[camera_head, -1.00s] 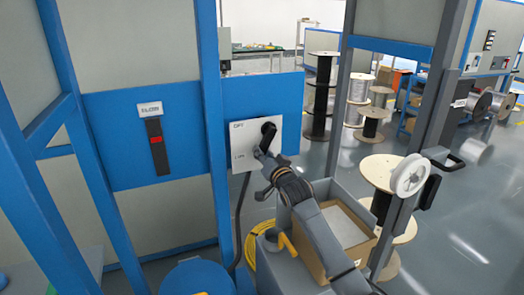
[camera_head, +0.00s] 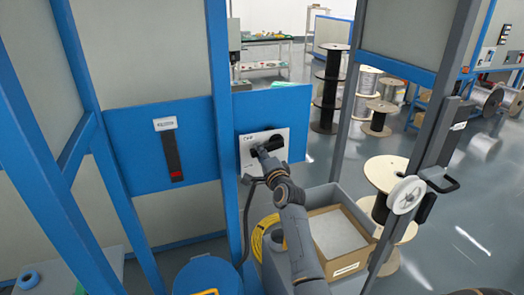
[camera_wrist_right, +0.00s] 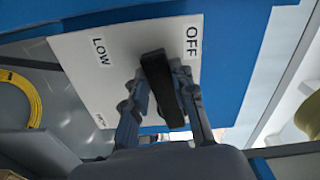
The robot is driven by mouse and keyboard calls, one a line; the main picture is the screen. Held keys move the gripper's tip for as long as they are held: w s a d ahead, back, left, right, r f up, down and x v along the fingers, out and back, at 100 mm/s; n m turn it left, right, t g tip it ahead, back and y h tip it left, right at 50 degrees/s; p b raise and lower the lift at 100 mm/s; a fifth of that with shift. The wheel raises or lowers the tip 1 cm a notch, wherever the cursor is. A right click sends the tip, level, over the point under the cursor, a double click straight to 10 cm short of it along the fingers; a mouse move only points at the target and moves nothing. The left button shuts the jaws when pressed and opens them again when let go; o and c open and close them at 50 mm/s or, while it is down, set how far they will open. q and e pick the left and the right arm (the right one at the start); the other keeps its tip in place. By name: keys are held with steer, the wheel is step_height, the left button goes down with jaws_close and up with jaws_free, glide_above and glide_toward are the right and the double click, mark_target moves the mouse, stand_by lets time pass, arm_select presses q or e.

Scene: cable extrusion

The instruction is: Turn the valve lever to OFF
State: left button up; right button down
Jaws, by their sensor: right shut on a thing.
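The white valve plate (camera_head: 243,160) is on the blue panel at the centre of the head view, with the black valve lever (camera_head: 280,141) on it. In the right wrist view the plate (camera_wrist_right: 75,50) reads OFF at upper right and LOW at upper left; a third label at lower left is too small to read. My right gripper (camera_head: 258,151) is shut on the lever, one finger on each side. In the wrist view the lever (camera_wrist_right: 160,85) lies between the fingers of the gripper (camera_wrist_right: 162,80), its top end between OFF and LOW. My left gripper is not in view.
A black vertical gauge (camera_head: 170,152) with a red mark near its bottom is on the panel to the left. A blue post (camera_head: 220,120) stands between gauge and valve. An open cardboard box (camera_head: 340,240) and a coiled yellow hose (camera_head: 262,235) are below.

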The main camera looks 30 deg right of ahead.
steer(key=shift+r+m+p, duration=0.7)
steer(key=shift+m+p, duration=0.05)
steer(key=shift+m, duration=0.25)
steer(key=c, duration=1.1)
jaws_free()
steer(key=shift+s, duration=0.1)
steer(key=v, duration=1.1)
steer(key=shift+s+a, duration=0.2)
steer(key=shift+s, duration=0.2)
